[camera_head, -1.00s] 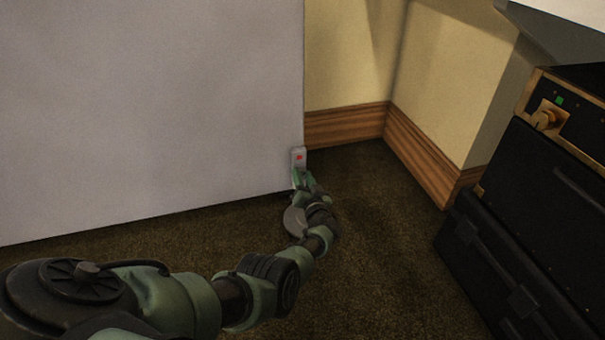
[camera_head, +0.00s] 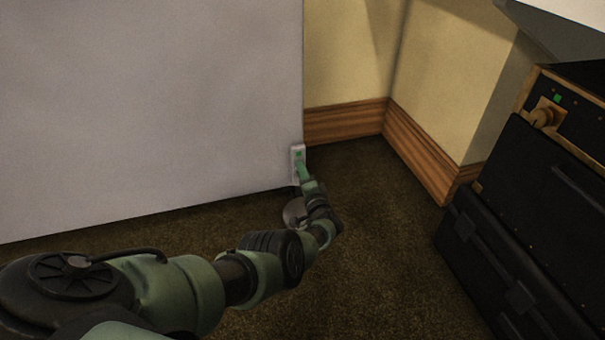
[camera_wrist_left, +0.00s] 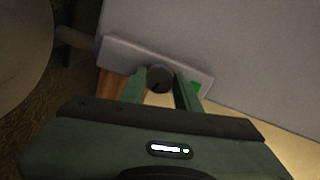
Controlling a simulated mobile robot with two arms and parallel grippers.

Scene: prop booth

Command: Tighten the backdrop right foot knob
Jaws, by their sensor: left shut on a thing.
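The backdrop (camera_head: 150,100) is a large pale grey panel on the left of the head view. My left gripper (camera_head: 302,168) is at this bracket, low down. My right gripper is not in view.
A black case stack (camera_head: 535,210) with a gold-edged panel and knob (camera_head: 545,115) stands at the right. Wooden baseboard (camera_head: 345,122) runs along the cream walls. Brown carpet (camera_head: 375,240) is clear between arm and cases.

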